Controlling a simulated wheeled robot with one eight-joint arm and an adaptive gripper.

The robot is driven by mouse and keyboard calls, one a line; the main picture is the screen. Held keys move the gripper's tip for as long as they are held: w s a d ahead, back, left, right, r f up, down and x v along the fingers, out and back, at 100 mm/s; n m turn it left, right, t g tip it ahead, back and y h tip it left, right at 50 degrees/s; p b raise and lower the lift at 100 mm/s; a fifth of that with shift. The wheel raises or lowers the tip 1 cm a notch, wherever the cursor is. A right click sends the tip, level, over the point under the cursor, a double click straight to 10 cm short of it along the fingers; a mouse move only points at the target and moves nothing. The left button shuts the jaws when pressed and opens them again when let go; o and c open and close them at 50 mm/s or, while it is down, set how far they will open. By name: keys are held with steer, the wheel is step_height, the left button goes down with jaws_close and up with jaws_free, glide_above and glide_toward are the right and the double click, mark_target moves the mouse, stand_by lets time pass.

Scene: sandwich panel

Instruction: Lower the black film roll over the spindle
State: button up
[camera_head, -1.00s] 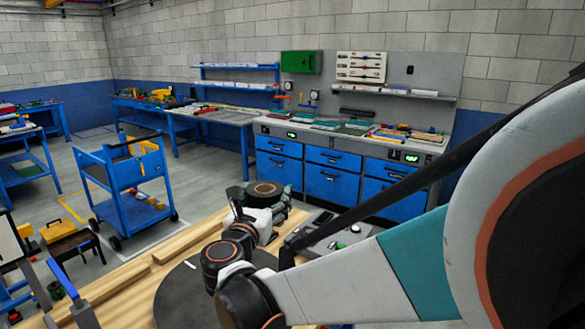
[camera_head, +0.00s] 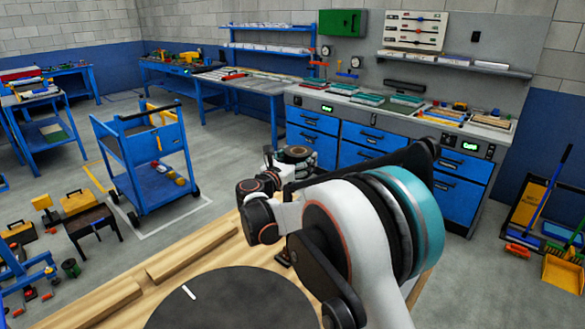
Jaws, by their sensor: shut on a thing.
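The black film roll (camera_head: 297,153), with a brown core on top, is near the middle of the head view, just beyond the far end of the wooden table. My gripper (camera_head: 275,162) is shut on the roll at its left side. The roll looks roughly level and above the table's height. My own arm hides part of the space below and in front of the roll. I cannot make out the spindle.
A wooden table with a dark round plate (camera_head: 230,303) bearing a white mark is in front. A blue cart (camera_head: 150,160) stands on the floor at left. Blue drawer benches (camera_head: 367,141) line the back wall. Cleaning tools (camera_head: 545,215) stand at right.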

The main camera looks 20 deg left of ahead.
steer(key=shift+w+a+f+b, duration=0.4)
steer(key=shift+a+f+b, duration=0.45)
steer(key=shift+f, duration=1.65)
steer(key=shift+w+a+f+b, duration=0.35)
steer(key=shift+a+f+b, duration=0.45)
steer(key=shift+f, duration=1.75)
steer(key=shift+w+a+f+b, duration=0.5)
steer(key=shift+f+b, duration=0.65)
steer(key=shift+f, duration=1.35)
steer(key=shift+s, duration=0.1)
steer(key=o, duration=1.3)
steer(key=s+a, duration=0.2)
steer(key=s, duration=0.9)
steer(key=shift+s+a, duration=0.25)
steer(key=shift+s, duration=0.15)
